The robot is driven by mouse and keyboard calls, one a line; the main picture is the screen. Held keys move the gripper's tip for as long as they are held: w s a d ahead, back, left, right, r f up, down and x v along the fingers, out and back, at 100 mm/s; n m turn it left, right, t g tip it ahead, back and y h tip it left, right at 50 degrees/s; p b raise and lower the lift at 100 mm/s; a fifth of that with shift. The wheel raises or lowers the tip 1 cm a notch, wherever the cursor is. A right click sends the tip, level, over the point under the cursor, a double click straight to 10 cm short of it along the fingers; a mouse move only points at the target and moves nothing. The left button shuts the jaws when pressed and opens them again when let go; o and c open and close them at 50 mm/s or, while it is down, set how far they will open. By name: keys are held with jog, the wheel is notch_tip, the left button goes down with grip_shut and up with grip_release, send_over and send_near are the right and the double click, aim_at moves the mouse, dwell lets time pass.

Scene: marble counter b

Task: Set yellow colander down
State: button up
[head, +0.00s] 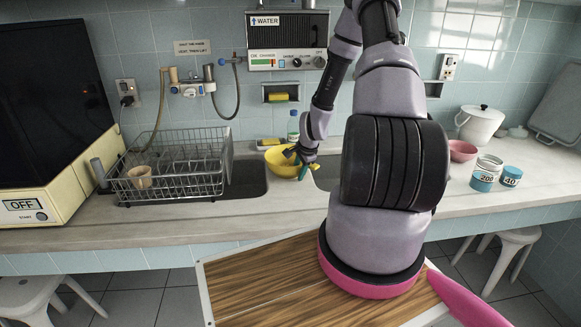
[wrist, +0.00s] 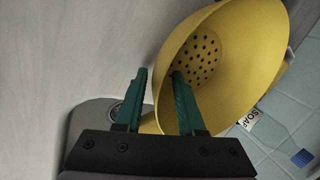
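The yellow colander (head: 281,165) is by the sink at the back of the counter in the head view. It fills the upper right of the wrist view (wrist: 240,60), with its holes showing. My gripper (head: 303,160) is at its right side in the head view. In the wrist view my gripper's green fingers (wrist: 160,75) stand apart, one inside the bowl and one outside, with the rim between them. A gap shows between the outer finger and the rim. Whether the colander's base touches the counter is hard to tell.
A wire dish rack (head: 175,170) with a cup (head: 140,177) stands to the left. A soap bottle (head: 293,128) is just behind the colander. A pink bowl (head: 462,151), a white lidded pot (head: 480,124) and labelled tins (head: 485,176) stand right. The counter's front strip is clear.

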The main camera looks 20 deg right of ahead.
grip_shut()
dwell(1.5)
